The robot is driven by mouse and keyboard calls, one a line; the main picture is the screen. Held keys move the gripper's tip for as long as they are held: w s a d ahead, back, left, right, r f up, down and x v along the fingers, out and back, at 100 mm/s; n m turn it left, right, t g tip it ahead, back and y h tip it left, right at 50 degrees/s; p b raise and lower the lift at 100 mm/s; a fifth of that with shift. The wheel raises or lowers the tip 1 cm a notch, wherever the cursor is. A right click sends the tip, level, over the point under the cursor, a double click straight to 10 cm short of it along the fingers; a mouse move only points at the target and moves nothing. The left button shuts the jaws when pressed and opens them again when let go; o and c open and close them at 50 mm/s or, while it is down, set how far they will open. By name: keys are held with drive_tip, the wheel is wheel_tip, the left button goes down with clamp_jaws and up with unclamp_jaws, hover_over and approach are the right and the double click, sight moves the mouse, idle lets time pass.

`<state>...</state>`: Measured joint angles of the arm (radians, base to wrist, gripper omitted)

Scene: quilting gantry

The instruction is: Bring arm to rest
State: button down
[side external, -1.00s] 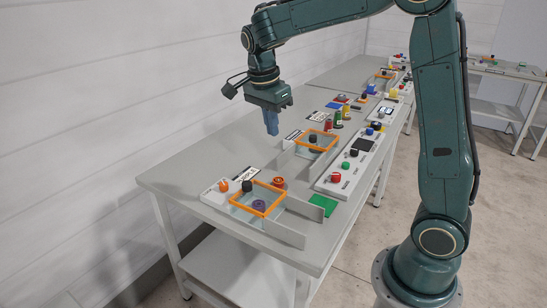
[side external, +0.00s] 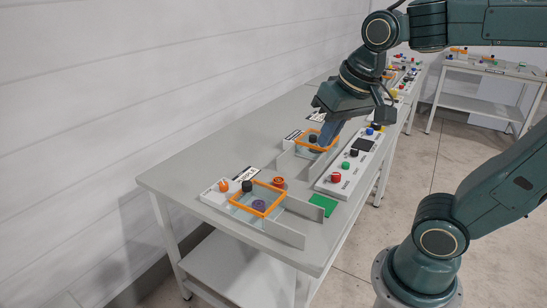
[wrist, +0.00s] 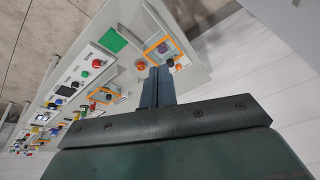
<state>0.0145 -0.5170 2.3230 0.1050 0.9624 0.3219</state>
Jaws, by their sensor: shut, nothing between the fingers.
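My gripper (side external: 325,143) is in the air above the table, its blue-grey fingers together with nothing between them. In the side view its tips overlap the far orange frame (side external: 316,140); I cannot tell the exact gap. In the wrist view the closed fingers (wrist: 158,72) point toward the near end of the table, with the near orange frame (wrist: 150,47) just beyond them. The near orange frame (side external: 234,198) lies on a tray with a purple round part (side external: 259,206) inside it. My arm reaches in from the right.
The long grey table (side external: 185,180) holds a control panel (side external: 336,188) with a red button (side external: 336,177), a green square (side external: 323,204) and an orange-red round part (side external: 278,182). A white wall (side external: 100,90) runs along the left. The table's left side is bare.

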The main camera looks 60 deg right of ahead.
drive_tip(key=s+n, duration=0.1)
drive_tip(key=s+a+f+n+t, duration=0.1)
drive_tip(key=s+n, duration=0.1)
drive_tip(key=s+a+n, duration=0.1)
drive_tip(key=n, duration=0.1)
drive_tip(key=shift+s+a+f+y, duration=0.1)
drive_tip(key=shift+s+f+y, duration=0.3)
idle(0.7)
